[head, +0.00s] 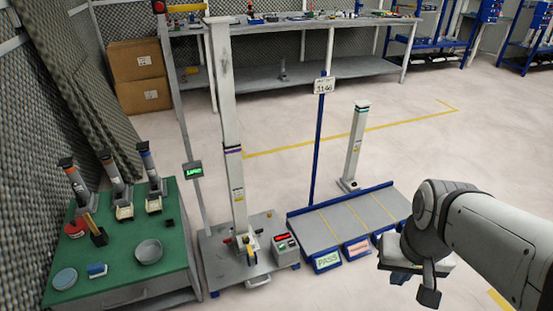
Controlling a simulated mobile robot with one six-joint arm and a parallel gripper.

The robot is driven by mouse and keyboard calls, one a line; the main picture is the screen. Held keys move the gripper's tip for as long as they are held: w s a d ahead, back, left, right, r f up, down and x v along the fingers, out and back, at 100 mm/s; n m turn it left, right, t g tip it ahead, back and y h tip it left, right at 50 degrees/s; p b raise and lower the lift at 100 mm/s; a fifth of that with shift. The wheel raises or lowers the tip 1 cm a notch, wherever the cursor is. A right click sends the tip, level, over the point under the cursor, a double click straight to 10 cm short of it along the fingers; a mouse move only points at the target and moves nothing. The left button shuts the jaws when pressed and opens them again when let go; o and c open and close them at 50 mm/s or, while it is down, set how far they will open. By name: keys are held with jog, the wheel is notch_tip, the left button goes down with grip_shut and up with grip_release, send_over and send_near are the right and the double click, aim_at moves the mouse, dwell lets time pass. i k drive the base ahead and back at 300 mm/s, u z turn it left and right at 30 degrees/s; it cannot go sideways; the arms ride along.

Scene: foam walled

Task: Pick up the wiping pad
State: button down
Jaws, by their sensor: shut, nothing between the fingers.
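A small blue block with a pale lower edge, which looks like the wiping pad (97,270), lies on the green top of a workbench (125,285) at the lower left. It lies between a round light-blue dish (65,278) and a grey bowl (149,251), apart from both. My gripper (428,298) is at the lower right, shut and empty. It is far from the pad, beyond the test stand and the sloped rack.
A red tin (75,229), a wooden-handled brush (95,230) and several upright devices (150,180) stand farther back on the green top. A tall test stand (235,150) and a sloped grey rack (340,225) stand between the bench and my arm.

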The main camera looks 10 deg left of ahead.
aim_at(98, 270)
jog(key=u, duration=2.25)
